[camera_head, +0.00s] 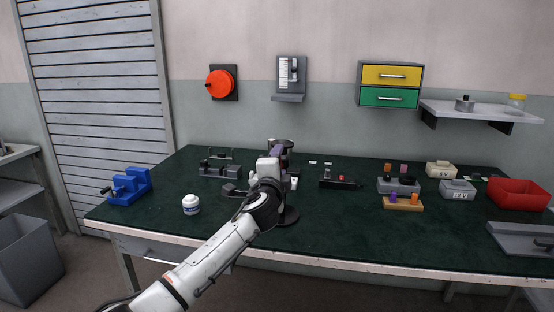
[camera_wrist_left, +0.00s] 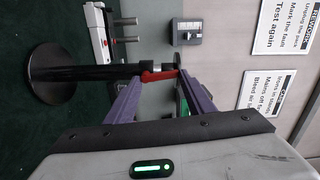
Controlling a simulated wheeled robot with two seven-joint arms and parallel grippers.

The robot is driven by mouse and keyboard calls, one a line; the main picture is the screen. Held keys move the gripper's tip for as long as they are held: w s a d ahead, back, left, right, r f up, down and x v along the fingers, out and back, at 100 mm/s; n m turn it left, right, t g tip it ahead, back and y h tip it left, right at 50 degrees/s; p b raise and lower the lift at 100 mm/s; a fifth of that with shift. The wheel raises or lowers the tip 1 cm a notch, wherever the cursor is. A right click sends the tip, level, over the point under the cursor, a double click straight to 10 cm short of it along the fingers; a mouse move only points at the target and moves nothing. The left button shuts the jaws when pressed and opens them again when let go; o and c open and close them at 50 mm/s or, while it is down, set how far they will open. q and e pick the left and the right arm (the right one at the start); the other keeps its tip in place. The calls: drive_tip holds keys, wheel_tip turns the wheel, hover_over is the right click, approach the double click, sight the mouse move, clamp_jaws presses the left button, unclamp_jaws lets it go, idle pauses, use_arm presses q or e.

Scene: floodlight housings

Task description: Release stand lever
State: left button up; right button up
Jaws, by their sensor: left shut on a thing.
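The stand is a dark upright post with a round black base (camera_head: 288,219); my arm and gripper hide much of it in the head view. In the left wrist view its round base (camera_wrist_left: 50,74) is at the left and its black post (camera_wrist_left: 105,73) runs sideways across the picture. A red lever (camera_wrist_left: 158,75) sits near the far end of the post. My left gripper (camera_wrist_left: 160,79), with purple fingers, is shut on the red lever. The left gripper (camera_head: 276,152) also shows at the top of the stand in the head view. My right gripper is not in view.
The green-topped bench (camera_head: 340,225) carries a blue vise (camera_head: 128,187), a white jar (camera_head: 191,204), grey fixtures (camera_head: 220,170), a 12 V box (camera_head: 457,190) and a red bin (camera_head: 518,194). A wall shelf (camera_head: 480,112) is at the right. The front middle-right of the bench is clear.

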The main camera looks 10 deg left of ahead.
use_arm(q)
drive_tip(key=shift+d+m, duration=0.15)
drive_tip(key=shift+m, duration=0.35)
drive_tip(key=shift+f, duration=0.15)
drive_tip(key=o, duration=1)
drive_tip(key=shift+d, duration=0.1)
drive_tip(key=shift+s+d+p, duration=0.2)
drive_tip(key=shift+s+p, duration=0.35)
drive_tip(key=shift+s, duration=4.6)
